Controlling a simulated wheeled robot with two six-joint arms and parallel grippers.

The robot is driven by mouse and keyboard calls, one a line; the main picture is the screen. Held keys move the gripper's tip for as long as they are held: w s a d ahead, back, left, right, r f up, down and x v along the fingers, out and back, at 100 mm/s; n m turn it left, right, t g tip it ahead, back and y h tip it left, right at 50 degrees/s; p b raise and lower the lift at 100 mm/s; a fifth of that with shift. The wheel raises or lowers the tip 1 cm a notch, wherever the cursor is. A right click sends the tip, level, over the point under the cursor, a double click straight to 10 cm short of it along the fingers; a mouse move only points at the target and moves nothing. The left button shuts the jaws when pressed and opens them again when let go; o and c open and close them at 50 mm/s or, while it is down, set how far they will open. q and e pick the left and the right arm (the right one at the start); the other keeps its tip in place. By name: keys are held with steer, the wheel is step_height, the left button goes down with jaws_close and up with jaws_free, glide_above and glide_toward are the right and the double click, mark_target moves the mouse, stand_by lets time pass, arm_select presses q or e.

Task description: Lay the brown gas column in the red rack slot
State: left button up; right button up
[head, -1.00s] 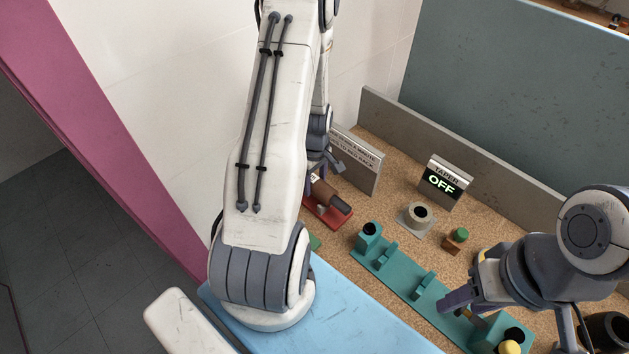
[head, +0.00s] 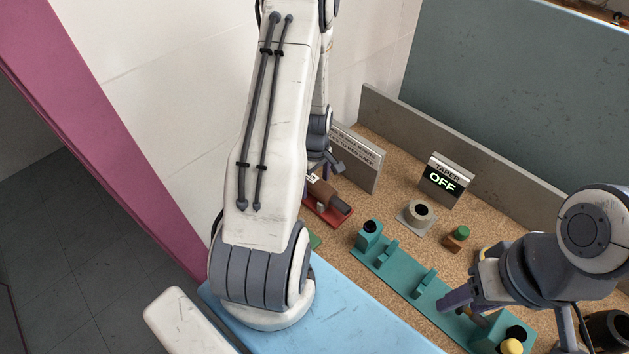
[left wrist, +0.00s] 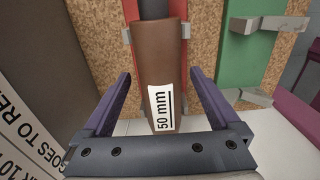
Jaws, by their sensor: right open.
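The brown gas column (head: 325,191), with a dark rod and a white "50 mm" label, lies along the red rack (head: 337,222). In the left wrist view the column (left wrist: 157,70) sits between the upright prongs of the red rack (left wrist: 129,62). My left gripper (left wrist: 160,100) is open, with visible gaps between its purple fingers and the column's labelled end. In the head view my left arm hides most of this gripper. My right gripper (head: 466,308) is open over the right part of the teal rack (head: 395,270).
A green rack (left wrist: 245,65) stands right of the red one. Signs (head: 358,158) stand behind the red rack. A grey cup holder (head: 417,214), a "TAPER OFF" display (head: 446,180) and a small green-topped block (head: 457,238) occupy the cork bench. A grey wall borders the back.

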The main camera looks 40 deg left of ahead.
arm_select(q)
step_height(320, 180, up, 10)
steer(key=shift+r+b, duration=0.25)
steer(key=shift+b, duration=0.25)
steer(key=shift+d, duration=0.1)
steer(key=s+d+r+m, duration=0.1)
steer(key=d+r+m, duration=0.35)
steer(key=d, duration=0.45)
steer(key=s+d+r+m, duration=0.1)
steer(key=d+r+m, duration=0.2)
steer(key=d+m, duration=0.5)
steer(key=s+d+r+m, duration=0.2)
steer(key=s+d+m, duration=0.4)
steer(key=s, duration=0.1)
steer(key=s+d+r+m+h, duration=0.1)
steer(key=s+d+r+m, duration=0.1)
steer(key=s+d+m, duration=0.4)
steer(key=shift+s+d+r, duration=0.4)
steer(key=shift+s+d, duration=0.3)
steer(key=shift+c, duration=0.3)
